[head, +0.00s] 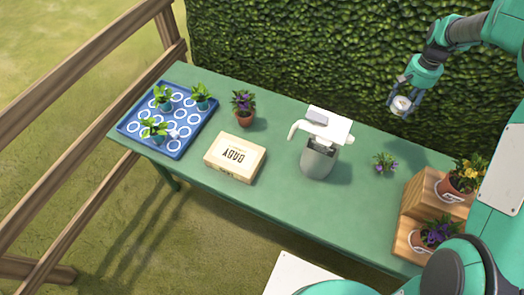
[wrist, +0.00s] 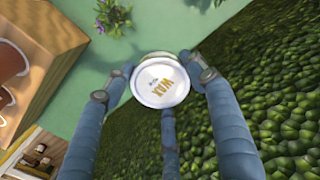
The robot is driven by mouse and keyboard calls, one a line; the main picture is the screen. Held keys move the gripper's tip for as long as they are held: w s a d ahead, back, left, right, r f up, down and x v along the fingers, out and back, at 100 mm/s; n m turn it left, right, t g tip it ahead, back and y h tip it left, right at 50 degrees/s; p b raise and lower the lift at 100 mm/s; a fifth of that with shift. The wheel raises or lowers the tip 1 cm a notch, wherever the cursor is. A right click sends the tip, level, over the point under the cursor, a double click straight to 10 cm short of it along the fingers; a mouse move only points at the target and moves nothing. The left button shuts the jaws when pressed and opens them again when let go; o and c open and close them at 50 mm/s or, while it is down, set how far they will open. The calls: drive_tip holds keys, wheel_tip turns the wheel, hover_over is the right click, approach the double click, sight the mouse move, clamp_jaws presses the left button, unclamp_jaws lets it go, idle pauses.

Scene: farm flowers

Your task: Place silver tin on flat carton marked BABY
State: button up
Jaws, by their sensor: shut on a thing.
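In the head view my gripper (head: 404,103) holds the tin (head: 401,105) at the upper right, in front of the hedge and off the table's back edge. The flat carton marked BABY (head: 235,158) is a cream box lying on the green table, left of the middle. Its top is bare, and my gripper is far to its right.
A potted purple flower (head: 243,107) stands behind the carton. A blue tray (head: 185,135) with several plants is at the left. A grey watering can (head: 320,155) with a white card on top stands between carton and gripper. A wooden stand (head: 412,215) with pots is at the right.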

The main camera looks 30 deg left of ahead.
wheel_tip(320, 180, up, 14)
drive_tip(key=r, duration=0.1)
drive_tip(key=s+a+n, duration=0.2)
drive_tip(key=s+a, duration=0.4)
drive_tip(key=a, duration=0.3)
drive_tip(key=s+a+n+p, duration=0.1)
drive_tip(key=s+a, duration=0.4)
drive_tip(key=a, duration=0.3)
drive_tip(key=s+a+n, duration=0.2)
drive_tip(key=s+a, duration=0.4)
drive_tip(key=a, duration=0.3)
drive_tip(key=s+a+f+n+p, duration=0.15)
drive_tip(key=s+a, duration=0.25)
drive_tip(key=s, duration=0.5)
drive_tip(key=s+a+r+n, duration=0.1)
drive_tip(key=s+a+n, duration=0.3)
drive_tip(key=s, duration=0.5)
drive_tip(key=s+a+f+n, duration=0.1)
drive_tip(key=s+a, duration=0.4)
drive_tip(key=s, duration=0.5)
wheel_tip(320, 180, down, 26)
drive_tip(key=shift+w+a+r, duration=0.2)
drive_tip(key=shift+w, duration=0.15)
drive_tip(key=b, duration=0.2)
hover_over(234, 153)
drive_tip(key=shift+s+d+f, duration=0.15)
drive_tip(key=shift+d+f, duration=0.2)
drive_tip(key=shift+f, duration=0.4)
drive_tip(key=shift+a, duration=0.25)
